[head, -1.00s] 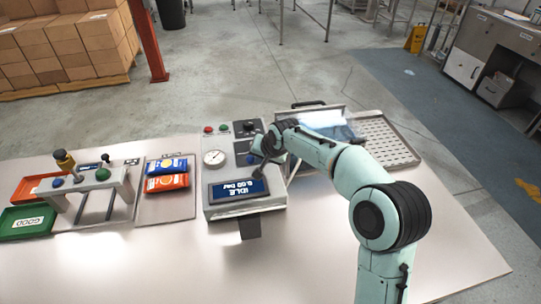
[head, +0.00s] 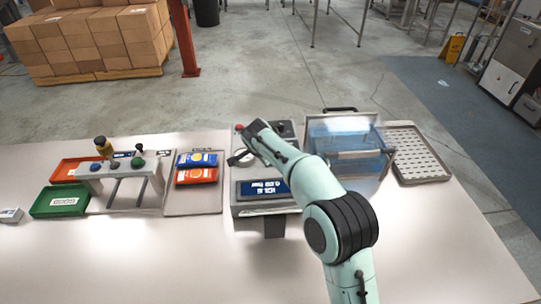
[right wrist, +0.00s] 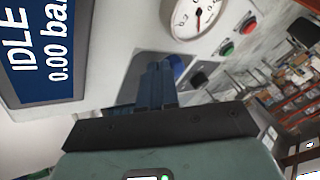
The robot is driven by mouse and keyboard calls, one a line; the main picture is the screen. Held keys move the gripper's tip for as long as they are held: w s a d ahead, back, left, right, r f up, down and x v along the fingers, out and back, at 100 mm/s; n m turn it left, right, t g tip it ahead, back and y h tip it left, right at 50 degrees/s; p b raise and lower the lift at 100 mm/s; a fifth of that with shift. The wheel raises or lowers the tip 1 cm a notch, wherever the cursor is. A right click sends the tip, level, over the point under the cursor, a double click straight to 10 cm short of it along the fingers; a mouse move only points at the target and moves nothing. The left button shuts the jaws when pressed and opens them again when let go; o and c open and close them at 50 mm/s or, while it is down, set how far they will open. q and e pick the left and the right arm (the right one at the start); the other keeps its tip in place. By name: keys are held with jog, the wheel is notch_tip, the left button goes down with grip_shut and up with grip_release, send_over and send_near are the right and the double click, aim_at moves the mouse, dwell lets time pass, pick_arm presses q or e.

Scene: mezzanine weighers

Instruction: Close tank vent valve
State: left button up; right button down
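The control panel (head: 262,208) stands on the table. Its screen (head: 263,188) reads "IDLE 0.00 bar", also seen in the right wrist view (right wrist: 38,50). The clear tank (head: 345,145) with blue contents stands right of it. My right gripper (head: 240,157) is over the panel. No part clearly marked as the vent valve can be made out. My left gripper is not in view.
The panel's gauge (right wrist: 196,14), green button (right wrist: 226,48) and red button (right wrist: 249,24) lie near my right gripper. A perforated tray (head: 418,155) is right of the tank. Pouches, a grey stand (head: 118,168) and a green bin (head: 60,201) stand left.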

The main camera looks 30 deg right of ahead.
jog(key=shift+w+a+r+m+g+h, duration=0.15)
jog(key=shift+w+m+h, duration=0.1)
jog(key=shift+m, duration=0.2)
jog(key=shift+w+a+f+m+g+h, duration=0.15)
jog(key=shift+w+m, duration=0.1)
jog(key=shift+m, duration=0.2)
jog(key=shift+w+r+m+g+h+p, duration=0.1)
jog(key=shift+w+m+g+h+p, duration=0.4)
jog(key=shift+m+p, duration=0.35)
jog(key=shift+w+m, duration=0.25)
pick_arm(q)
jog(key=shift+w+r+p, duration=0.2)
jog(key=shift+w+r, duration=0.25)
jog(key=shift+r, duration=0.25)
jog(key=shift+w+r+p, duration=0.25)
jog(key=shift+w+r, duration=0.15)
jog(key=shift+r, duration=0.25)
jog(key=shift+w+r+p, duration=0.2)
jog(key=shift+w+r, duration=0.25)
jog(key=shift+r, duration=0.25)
pick_arm(e)
jog(key=shift+w+d, duration=0.1)
jog(key=shift+w, duration=0.35)
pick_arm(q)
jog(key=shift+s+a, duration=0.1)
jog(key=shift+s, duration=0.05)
pick_arm(e)
jog(key=shift+s+f, duration=0.1)
jog(key=shift+f, duration=0.1)
